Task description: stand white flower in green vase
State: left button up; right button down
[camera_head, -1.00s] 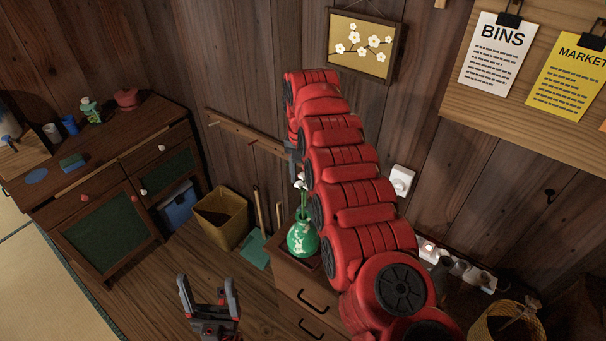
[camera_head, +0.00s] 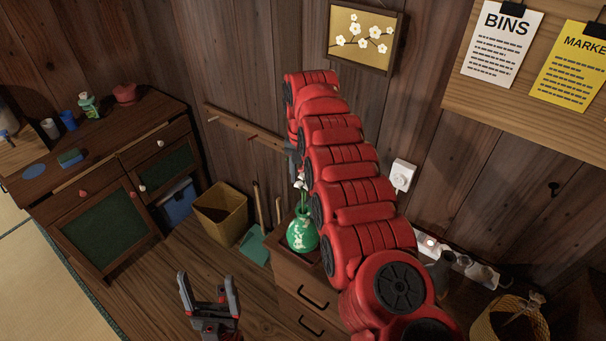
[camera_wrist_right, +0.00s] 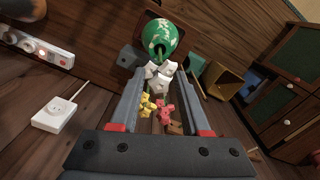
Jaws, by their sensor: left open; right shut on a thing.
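The green vase (camera_head: 302,237) with pale markings stands upright on a small wooden drawer cabinet. It also shows in the right wrist view (camera_wrist_right: 158,34), beyond the fingertips. The white flower (camera_head: 299,182) is above the vase, its green stem running down toward the mouth; I cannot tell whether the stem's end is inside. My right gripper (camera_wrist_right: 161,76) is shut on the white flower (camera_wrist_right: 161,73); in the head view the red arm mostly hides it. My left gripper (camera_head: 208,282) is open and empty, low and left of the vase.
In the right wrist view, yellow flowers (camera_wrist_right: 148,106) and pink flowers (camera_wrist_right: 167,113) show between the fingers; their support is unclear. A yellow bin (camera_head: 222,213) stands left of the drawer cabinet (camera_head: 304,283). A wall outlet (camera_head: 402,176) is right of the arm.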

jog(key=shift+f+b, duration=0.75)
jog(key=shift+f, duration=0.7)
jog(key=shift+c, duration=1)
grip_release()
jog(key=shift+o, duration=1)
jog(key=shift+r, duration=0.25)
notch_tip(320, 180, up, 2)
jog(key=shift+w+r+b, duration=0.1)
jog(key=shift+r+b, duration=0.1)
jog(key=shift+b, duration=0.5)
notch_tip(320, 180, up, 3)
jog(key=shift+d+f+p, duration=0.1)
jog(key=shift+f+p, duration=0.1)
jog(key=shift+p, duration=0.3)
notch_tip(320, 180, up, 12)
jog(key=p, duration=1.1)
jog(key=shift+p, duration=0.3)
